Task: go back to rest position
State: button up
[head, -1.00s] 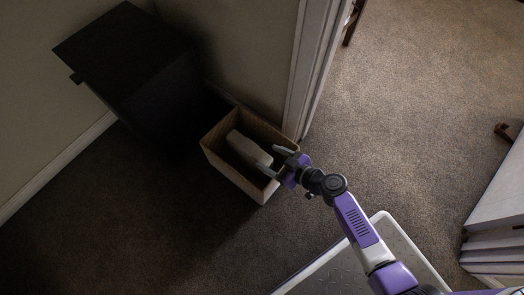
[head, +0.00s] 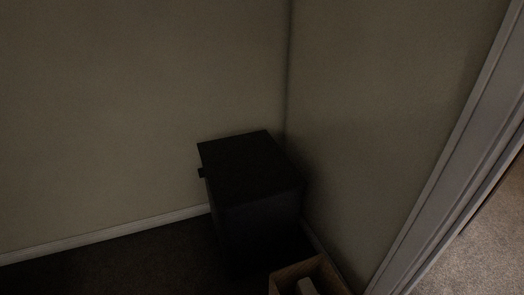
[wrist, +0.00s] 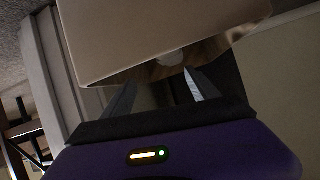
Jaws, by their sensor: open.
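My gripper (wrist: 158,92) shows in the wrist view with its two fingers apart and nothing between them. A wooden bin (wrist: 150,38) fills the top of that view, beyond the fingertips. A pale object (wrist: 171,58) shows small inside it. In the head view, the bin (head: 277,285) is cut off by the bottom edge, with part of the pale object (head: 306,287) in it. My arm and gripper are out of the head view.
A dark cabinet (head: 250,190) stands in the wall corner, behind the bin. A pale door frame (head: 450,165) rises to the right, with carpet (head: 490,240) beyond it. Dark floor (head: 130,265) left of the cabinet is clear.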

jog(key=s+d+r+m+t+h, duration=0.2)
jog(key=s+d+r+m+h, duration=0.15)
jog(key=s+r, duration=0.55)
jog(key=s+a+r+n, duration=0.1)
jog(key=s+a+r, duration=0.3)
jog(key=s+r, duration=0.55)
jog(key=s+a+r+n, duration=0.1)
jog(key=s+a+r, duration=0.5)
jog(key=r, duration=0.6)
notch_tip(320, 180, up, 37)
jog(key=d+p, duration=0.1)
jog(key=p, duration=3.6)
jog(key=shift+s+d+f+t+y, duration=0.15)
jog(key=shift+s+d+t+y, duration=0.05)
jog(key=shift+d+t+y, duration=0.15)
